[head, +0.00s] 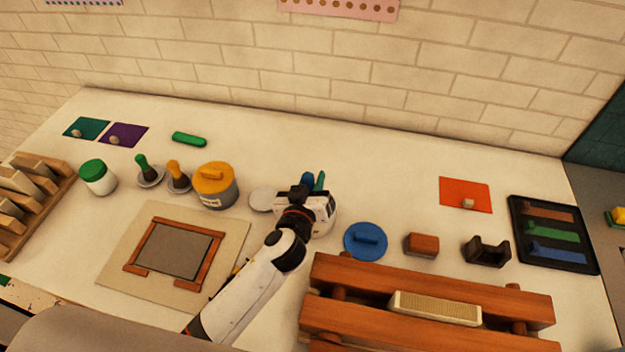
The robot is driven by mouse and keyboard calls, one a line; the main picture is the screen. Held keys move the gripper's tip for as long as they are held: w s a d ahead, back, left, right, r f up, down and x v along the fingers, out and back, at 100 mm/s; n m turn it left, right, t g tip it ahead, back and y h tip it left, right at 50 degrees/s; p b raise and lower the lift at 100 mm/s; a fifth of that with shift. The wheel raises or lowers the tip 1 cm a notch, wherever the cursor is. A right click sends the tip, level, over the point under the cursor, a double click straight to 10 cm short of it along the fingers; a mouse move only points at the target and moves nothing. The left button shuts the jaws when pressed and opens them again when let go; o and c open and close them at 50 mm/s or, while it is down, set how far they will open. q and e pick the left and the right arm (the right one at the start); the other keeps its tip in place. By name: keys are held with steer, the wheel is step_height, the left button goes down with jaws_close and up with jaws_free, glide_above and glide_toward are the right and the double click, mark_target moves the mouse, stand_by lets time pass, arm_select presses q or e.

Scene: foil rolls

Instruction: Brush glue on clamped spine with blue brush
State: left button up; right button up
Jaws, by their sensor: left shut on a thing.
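My left gripper (313,192) is near the middle of the table, shut on the blue brush (307,179). Only the top of the brush's blue handle shows; its bristles are hidden. The gripper is over or just in front of a pale round pot (327,226), mostly hidden behind it, so I cannot tell whether the brush is inside. A blue lid (365,241) lies to the right of the pot. The pale spine (435,308) is clamped between the wooden beams of a press (420,279) at the lower right. My right gripper is out of view.
Brushes with green (142,162) and orange (174,169) handles stand left, beside a yellow-lidded pot (215,187) and a bare grey disc (261,199). A brown block (421,245), black holder (487,251) and black tray (515,225) lie right. The back middle is clear.

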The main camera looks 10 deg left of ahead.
mark_target(311, 172)
arm_select(q)
steer(key=shift+s+f+b, duration=0.1)
steer(key=shift+f+b, duration=0.65)
steer(key=shift+b, duration=0.05)
stand_by(1.9)
steer(key=shift+r+p, duration=2.95)
steer(key=shift+r, duration=0.75)
steer(key=shift+a+f, duration=0.1)
steer(key=shift+f, duration=0.15)
steer(key=s+a+f+b, duration=0.1)
steer(key=s+a+b, duration=0.2)
steer(key=s+b, duration=0.2)
steer(key=s+a+f+b, duration=0.2)
steer(key=s+a+b, duration=0.2)
steer(key=s, duration=0.6)
steer(key=shift+s+a+b, duration=0.15)
steer(key=shift+a+b, duration=0.1)
steer(key=shift+b, duration=0.15)
